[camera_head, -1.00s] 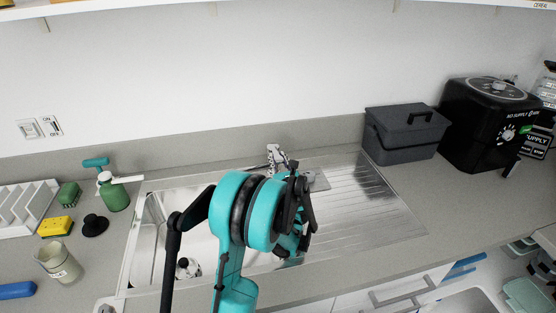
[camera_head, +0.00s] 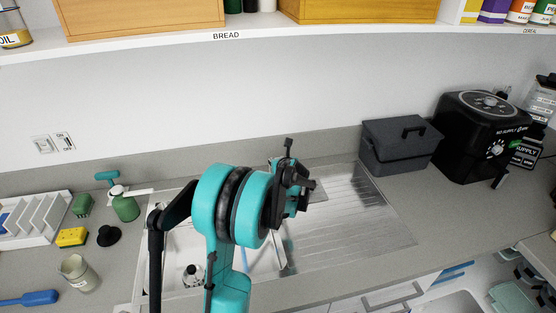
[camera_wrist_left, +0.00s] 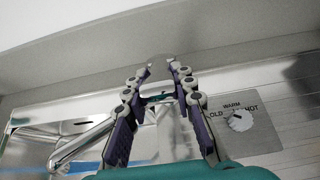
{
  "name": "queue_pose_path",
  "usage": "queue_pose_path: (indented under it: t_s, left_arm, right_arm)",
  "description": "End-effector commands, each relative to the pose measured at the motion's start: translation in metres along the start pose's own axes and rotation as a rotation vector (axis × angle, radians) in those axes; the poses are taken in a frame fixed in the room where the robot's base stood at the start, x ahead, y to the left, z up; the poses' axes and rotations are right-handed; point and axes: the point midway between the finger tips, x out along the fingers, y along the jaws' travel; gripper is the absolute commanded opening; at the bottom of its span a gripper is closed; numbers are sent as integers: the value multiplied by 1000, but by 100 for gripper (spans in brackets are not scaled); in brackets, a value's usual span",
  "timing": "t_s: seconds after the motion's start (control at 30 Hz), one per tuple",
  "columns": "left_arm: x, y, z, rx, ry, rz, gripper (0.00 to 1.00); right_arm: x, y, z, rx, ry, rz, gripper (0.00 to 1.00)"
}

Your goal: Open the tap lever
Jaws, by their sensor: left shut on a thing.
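The chrome tap (camera_wrist_left: 85,143) shows in the left wrist view, with its spout reaching to the lower left. Its lever (camera_wrist_left: 172,125) stands upright between my left gripper's fingers. My left gripper (camera_wrist_left: 168,68) is shut on the lever, with one finger on each side. In the head view my left gripper (camera_head: 294,182) is at the back of the sink (camera_head: 180,245) and hides most of the tap. A faint bluish streak shows below it in the basin; I cannot tell whether it is water. My right gripper is not in view.
A COLD-WARM-HOT dial (camera_wrist_left: 240,121) sits right of the tap. A dark grey bin (camera_head: 400,145) and black appliance (camera_head: 484,135) stand at right. A shelf (camera_head: 330,35) runs above.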

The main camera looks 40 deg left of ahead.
Motion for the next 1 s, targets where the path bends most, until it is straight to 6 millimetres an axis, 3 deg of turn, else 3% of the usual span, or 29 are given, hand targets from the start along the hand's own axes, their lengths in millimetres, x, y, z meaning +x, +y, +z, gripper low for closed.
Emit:
queue_pose_path:
  t_s: [0.47,0.5,0.57,0.87,1.0]
  left_arm:
    - [1,0,2,1,18,0,0]
    - [1,0,2,1,18,0,30]
    - [1,0,2,1,18,0,46]
    - [0,0,2,0,18,0,48]
    - [-11,0,2,0,19,0,48]
  right_arm:
    - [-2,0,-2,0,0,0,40]
    - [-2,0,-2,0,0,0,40]
    - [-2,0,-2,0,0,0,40]
    - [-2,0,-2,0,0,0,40]
    - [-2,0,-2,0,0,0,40]
